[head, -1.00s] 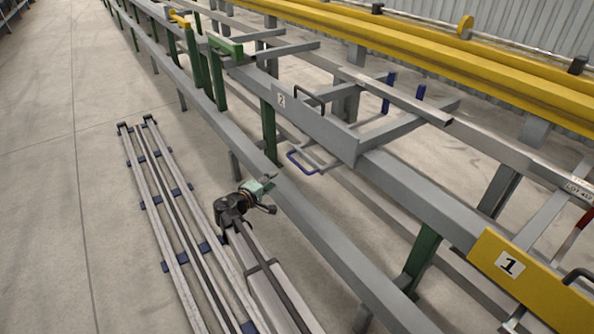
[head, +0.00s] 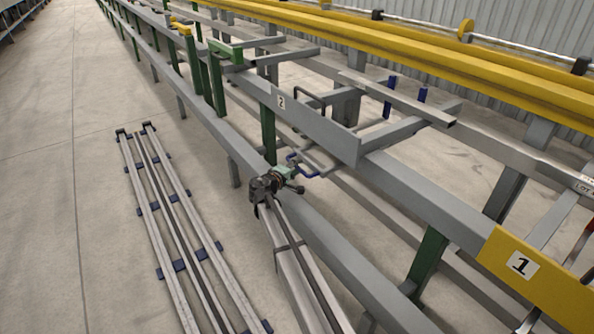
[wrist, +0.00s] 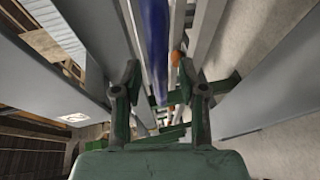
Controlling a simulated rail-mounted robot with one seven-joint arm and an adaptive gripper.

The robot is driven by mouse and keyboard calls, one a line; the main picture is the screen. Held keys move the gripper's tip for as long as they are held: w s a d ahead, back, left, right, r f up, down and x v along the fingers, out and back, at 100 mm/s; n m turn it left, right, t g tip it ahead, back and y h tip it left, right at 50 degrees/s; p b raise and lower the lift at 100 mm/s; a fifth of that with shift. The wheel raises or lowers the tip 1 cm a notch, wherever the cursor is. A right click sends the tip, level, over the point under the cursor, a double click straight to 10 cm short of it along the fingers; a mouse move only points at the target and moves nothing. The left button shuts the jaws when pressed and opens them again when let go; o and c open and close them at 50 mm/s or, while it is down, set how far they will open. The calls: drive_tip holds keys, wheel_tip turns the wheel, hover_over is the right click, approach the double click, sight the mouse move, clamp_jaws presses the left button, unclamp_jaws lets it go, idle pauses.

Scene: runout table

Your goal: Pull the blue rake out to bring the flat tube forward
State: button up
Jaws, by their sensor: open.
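The blue rake's handle (head: 305,168) is a blue loop at the front side of the table, below the grey plate marked 2. Its two upright blue prongs (head: 388,100) stand farther back behind the flat tube. The flat tube (head: 400,99) is a grey rectangular tube with an open end, lying across the grey arms. My gripper (head: 296,179) is right at the handle, and hides part of it. In the wrist view, the fingers of my gripper (wrist: 160,78) are apart. The blue handle bar (wrist: 155,40) runs lengthwise in line with the gap between them; contact cannot be told.
A grey front beam (head: 335,250) runs beside my arm. A green post (head: 268,135) stands just behind my gripper. A black handle (head: 310,97) is on the plate (head: 315,120) above. A yellow plate marked 1 (head: 540,275) is at the right.

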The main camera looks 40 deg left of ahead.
drive_tip(key=shift+w+a, duration=0.1)
drive_tip(key=shift+w, duration=0.4)
clamp_jaws()
drive_tip(key=shift+s, duration=0.15)
